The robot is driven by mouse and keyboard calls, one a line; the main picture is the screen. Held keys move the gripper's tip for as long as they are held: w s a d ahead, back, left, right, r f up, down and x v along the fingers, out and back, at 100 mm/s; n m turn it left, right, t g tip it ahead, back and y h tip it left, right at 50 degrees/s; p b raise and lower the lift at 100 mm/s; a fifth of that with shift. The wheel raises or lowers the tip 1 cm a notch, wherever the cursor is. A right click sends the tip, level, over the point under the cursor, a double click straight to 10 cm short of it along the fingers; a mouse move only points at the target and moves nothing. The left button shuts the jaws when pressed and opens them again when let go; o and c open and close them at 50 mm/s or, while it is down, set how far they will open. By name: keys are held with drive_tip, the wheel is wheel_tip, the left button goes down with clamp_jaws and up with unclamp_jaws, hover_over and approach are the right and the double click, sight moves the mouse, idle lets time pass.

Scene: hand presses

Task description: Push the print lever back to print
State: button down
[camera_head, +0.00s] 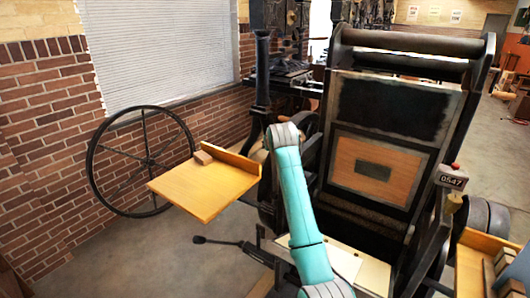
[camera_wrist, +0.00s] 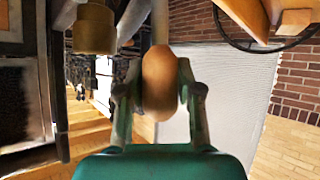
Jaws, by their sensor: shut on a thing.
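The print lever's wooden, egg-shaped knob (camera_wrist: 160,75) shows in the wrist view, upright between the two fingers of my gripper (camera_wrist: 158,92). The fingers are shut on it, one on each side. In the head view my teal arm rises in front of the press and hides my gripper, the knob and the lever's shaft. The hand press (camera_head: 392,108) stands at the centre right. Its upright dark frame holds a wooden panel (camera_head: 352,172) with a small dark block in the middle.
A tilted wooden side board (camera_head: 205,190) juts out left of the press, near a large spoked wheel (camera_head: 150,163). A counter (camera_head: 452,181) reading 0547 is at the right. A dark pedal-like bar (camera_head: 215,241) is low on the left. The floor at lower left is clear.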

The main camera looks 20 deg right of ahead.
drive_tip(key=shift+w+d+r, duration=0.2)
drive_tip(key=shift+w+d, duration=0.35)
drive_tip(key=shift+d, duration=0.2)
drive_tip(key=c, duration=0.7)
unclamp_jaws()
drive_tip(key=shift+d, duration=0.15)
drive_tip(key=shift+c, duration=0.2)
drive_tip(key=shift+f, duration=0.1)
drive_tip(key=shift+s+a, duration=0.2)
drive_tip(key=shift+s, duration=0.05)
drive_tip(key=v, duration=1.1)
drive_tip(key=shift+r, duration=0.45)
drive_tip(key=shift+d, duration=0.15)
